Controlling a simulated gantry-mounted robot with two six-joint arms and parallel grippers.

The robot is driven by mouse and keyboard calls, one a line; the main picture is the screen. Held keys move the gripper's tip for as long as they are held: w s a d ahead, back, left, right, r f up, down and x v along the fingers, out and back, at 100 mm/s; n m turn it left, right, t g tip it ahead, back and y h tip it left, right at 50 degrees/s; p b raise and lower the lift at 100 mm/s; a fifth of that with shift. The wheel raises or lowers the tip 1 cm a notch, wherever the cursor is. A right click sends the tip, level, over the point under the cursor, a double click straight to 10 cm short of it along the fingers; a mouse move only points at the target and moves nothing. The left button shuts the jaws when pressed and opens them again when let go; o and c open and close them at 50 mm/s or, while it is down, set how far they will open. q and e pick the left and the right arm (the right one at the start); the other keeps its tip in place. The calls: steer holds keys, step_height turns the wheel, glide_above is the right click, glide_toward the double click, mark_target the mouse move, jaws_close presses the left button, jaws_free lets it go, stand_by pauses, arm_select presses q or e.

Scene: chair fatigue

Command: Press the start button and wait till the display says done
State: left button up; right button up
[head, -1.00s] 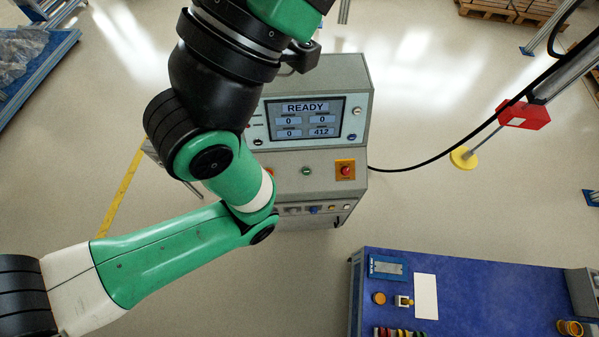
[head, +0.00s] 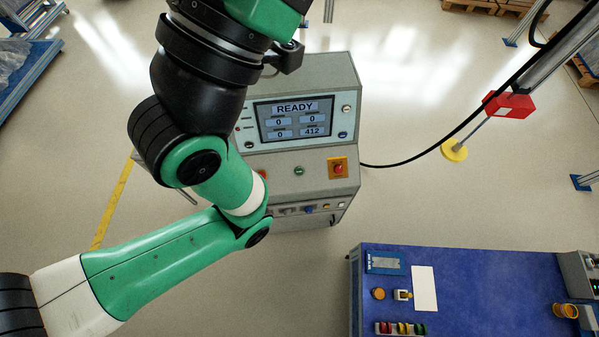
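The grey control console (head: 345,75) stands on the floor near the middle of the head view. Its display (head: 296,119) reads READY, with the values 0, 0, 0 and 412. On the panel below are a green button (head: 299,171) and a red emergency-stop knob on a yellow plate (head: 337,168). My green and black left arm reaches in from the left and covers the console's left side. Its gripper is out of view past the top edge. My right gripper is not in view.
A blue-topped workbench (head: 480,290) with small parts and a white sheet (head: 424,288) stands at the lower right. A black cable runs from the console to the upper right, near a red box (head: 509,105) and a yellow disc (head: 454,150). Open floor lies between.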

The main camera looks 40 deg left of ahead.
arm_select(q)
jaws_close()
stand_by(1.4)
